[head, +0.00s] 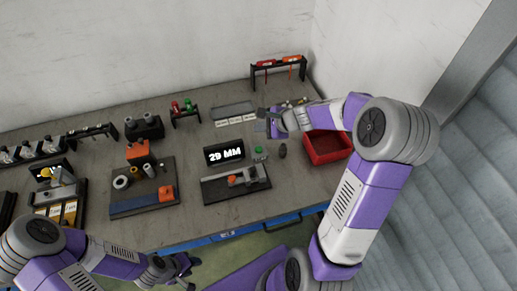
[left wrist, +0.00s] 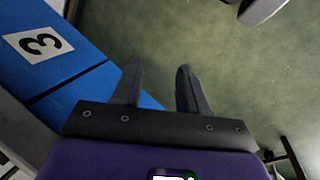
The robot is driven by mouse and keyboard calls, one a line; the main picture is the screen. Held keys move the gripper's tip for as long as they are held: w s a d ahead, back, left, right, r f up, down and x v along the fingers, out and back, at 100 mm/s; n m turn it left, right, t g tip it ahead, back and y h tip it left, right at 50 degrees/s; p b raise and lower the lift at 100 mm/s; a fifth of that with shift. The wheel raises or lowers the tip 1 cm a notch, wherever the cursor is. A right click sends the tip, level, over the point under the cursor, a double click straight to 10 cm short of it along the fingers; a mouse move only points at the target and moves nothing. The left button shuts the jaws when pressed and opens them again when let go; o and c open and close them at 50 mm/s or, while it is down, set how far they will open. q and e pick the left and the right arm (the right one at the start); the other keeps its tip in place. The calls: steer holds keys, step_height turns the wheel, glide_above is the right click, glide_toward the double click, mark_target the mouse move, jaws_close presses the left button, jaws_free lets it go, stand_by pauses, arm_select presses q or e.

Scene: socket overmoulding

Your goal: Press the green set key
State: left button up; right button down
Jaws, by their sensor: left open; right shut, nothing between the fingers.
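The green set key (head: 259,151) is a small green button on a box at the right of a black display (head: 224,154) that reads "29 MM". My right gripper (head: 262,114) is shut and empty, above the bench a little behind the green key and apart from it. My left gripper (head: 189,270) is low in front of the bench's front edge, open and empty. In the left wrist view its two fingers (left wrist: 160,90) are spread over the green floor. The key is not visible in that view.
A fixture with an orange block (head: 236,186) sits in front of the display. A dark knob-like object (head: 282,150) stands right of the key, and a red bin (head: 327,148) further right. Another fixture board (head: 143,200) lies to the left. Blue drawer fronts (left wrist: 62,60) line the bench front.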

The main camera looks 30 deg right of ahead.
mark_target(261, 150)
steer(key=shift+f+b, duration=4.1)
steer(key=shift+f, duration=0.3)
steer(key=shift+f+b, duration=0.4)
steer(key=shift+b, duration=0.05)
steer(key=shift+f+b, duration=0.45)
steer(key=shift+b, duration=0.05)
steer(key=shift+r, duration=0.1)
steer(key=shift+r+p, duration=0.8)
step_height(261, 150, up, 5)
steer(key=p, duration=0.4)
steer(key=shift+p, duration=0.3)
